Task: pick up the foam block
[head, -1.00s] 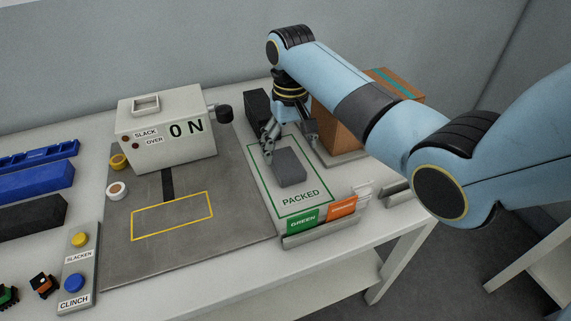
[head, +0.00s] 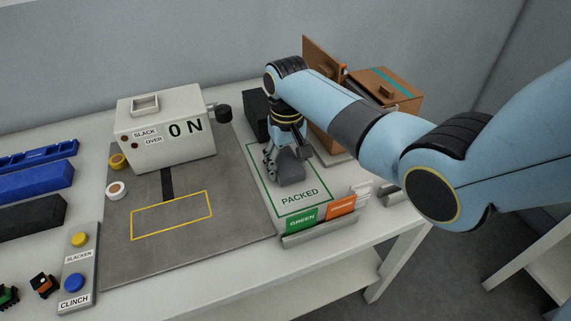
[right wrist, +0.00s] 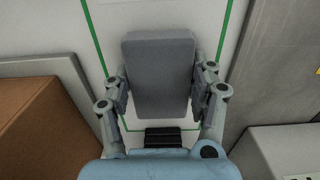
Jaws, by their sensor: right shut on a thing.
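The foam block (head: 291,173) is a dark grey block on the white area marked PACKED, inside its green outline. My right gripper (head: 284,160) points down over it, with its fingers shut on the block. In the right wrist view the block (right wrist: 160,72) sits between the two fingers (right wrist: 160,95), one against each side. I cannot tell whether its underside touches the mat. My left gripper is not in view.
A grey machine (head: 165,130) reading "0 N" stands left. A black block (head: 256,112) is behind my gripper. Open brown cardboard boxes (head: 385,90) stand to the right. A holder with green (head: 302,219) and orange cards (head: 341,206) is in front.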

